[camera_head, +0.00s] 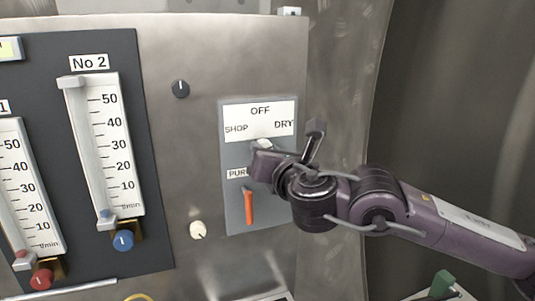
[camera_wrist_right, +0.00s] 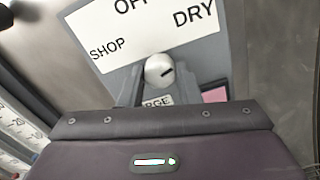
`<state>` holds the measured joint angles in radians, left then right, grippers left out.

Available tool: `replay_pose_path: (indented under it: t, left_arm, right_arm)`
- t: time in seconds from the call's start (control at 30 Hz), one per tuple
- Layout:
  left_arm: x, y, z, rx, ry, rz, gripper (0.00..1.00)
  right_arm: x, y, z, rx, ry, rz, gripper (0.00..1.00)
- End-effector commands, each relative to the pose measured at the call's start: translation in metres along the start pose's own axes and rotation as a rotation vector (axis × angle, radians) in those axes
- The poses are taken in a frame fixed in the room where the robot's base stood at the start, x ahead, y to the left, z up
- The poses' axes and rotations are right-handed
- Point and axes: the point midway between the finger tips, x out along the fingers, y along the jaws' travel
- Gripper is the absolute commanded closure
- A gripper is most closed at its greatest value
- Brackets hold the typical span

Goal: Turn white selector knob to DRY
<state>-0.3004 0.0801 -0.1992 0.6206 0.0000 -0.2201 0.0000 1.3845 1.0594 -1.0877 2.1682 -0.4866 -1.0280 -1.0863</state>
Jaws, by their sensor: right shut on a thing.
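The white selector knob (camera_head: 263,144) sits under a white label plate (camera_head: 260,122) reading SHOP, OFF and DRY, on a grey panel. In the right wrist view the knob (camera_wrist_right: 159,69) shows a short dark mark on its face, pointing right and slightly up, roughly to the DRY side. My right gripper (camera_head: 264,156) reaches in from the right and covers the knob's lower part. Its grey fingers (camera_wrist_right: 162,84) are shut on the knob, one on each side. My left gripper is not in view.
An orange lever (camera_head: 249,206) hangs below a partly hidden PURGE label (camera_head: 238,174). A small black knob (camera_head: 181,89) and a cream knob (camera_head: 197,230) lie to the left. Flow gauge No 2 (camera_head: 105,150) has a blue knob (camera_head: 123,240). A curved steel wall (camera_head: 345,80) stands right.

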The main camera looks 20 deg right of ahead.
Motion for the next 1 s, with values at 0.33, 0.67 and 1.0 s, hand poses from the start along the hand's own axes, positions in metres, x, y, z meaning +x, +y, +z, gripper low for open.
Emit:
replay_pose_path:
  t: [0.33, 0.67, 1.0]
  left_arm:
    - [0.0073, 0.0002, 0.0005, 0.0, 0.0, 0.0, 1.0]
    - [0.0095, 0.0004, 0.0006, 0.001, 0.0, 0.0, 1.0]
    - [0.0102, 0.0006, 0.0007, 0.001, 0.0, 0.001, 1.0]
  right_arm:
    - [0.0002, -0.0005, -0.0029, 0.328, 0.004, -0.002, 0.93]
    - [0.0002, -0.0002, -0.0024, 0.612, 0.004, -0.002, 0.93]
    - [0.0002, 0.0001, -0.0018, 0.789, 0.003, -0.002, 0.93]
